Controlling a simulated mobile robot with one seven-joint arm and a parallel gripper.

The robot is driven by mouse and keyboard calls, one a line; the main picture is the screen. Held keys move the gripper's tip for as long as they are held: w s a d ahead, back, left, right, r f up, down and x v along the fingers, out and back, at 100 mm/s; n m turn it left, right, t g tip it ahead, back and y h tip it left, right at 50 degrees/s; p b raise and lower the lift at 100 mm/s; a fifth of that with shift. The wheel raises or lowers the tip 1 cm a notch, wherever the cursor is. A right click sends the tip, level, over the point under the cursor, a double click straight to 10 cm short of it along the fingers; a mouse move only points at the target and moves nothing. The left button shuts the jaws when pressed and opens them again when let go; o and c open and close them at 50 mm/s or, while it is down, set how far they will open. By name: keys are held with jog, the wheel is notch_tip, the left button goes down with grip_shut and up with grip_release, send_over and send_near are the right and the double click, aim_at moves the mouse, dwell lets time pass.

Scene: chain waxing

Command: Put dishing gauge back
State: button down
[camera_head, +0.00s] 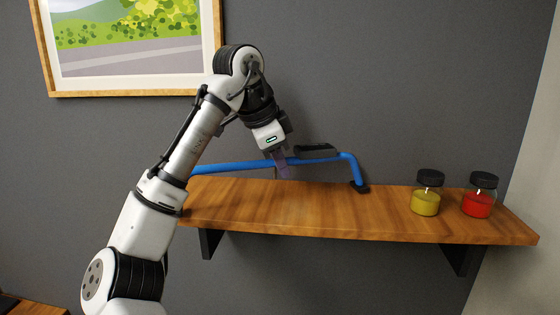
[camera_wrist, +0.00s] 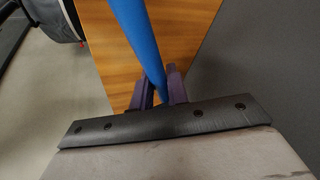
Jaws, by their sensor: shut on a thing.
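The dishing gauge (camera_head: 232,168) is a long blue bar that bends down at its right end to a black foot. It lies along the back of the wooden shelf, with the foot at or just over the shelf's rear edge; I cannot tell if it rests there. A black flat piece sits by the bar near its right bend. My gripper (camera_head: 280,165) points down over the shelf and is shut on the bar right of its middle. In the wrist view the blue bar (camera_wrist: 138,38) runs between the purple fingers of my gripper (camera_wrist: 160,88). My arm hides the bar's left end.
The wooden shelf (camera_head: 300,214) is on a dark grey wall. A jar with yellow contents (camera_head: 425,203) and a jar with red contents (camera_head: 477,205), both black-lidded, stand at its right end. The shelf's middle front is clear. A framed picture (camera_head: 130,93) hangs above left.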

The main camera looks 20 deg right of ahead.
jog(key=shift+f, duration=0.4)
jog(key=c, duration=1.3)
grip_release()
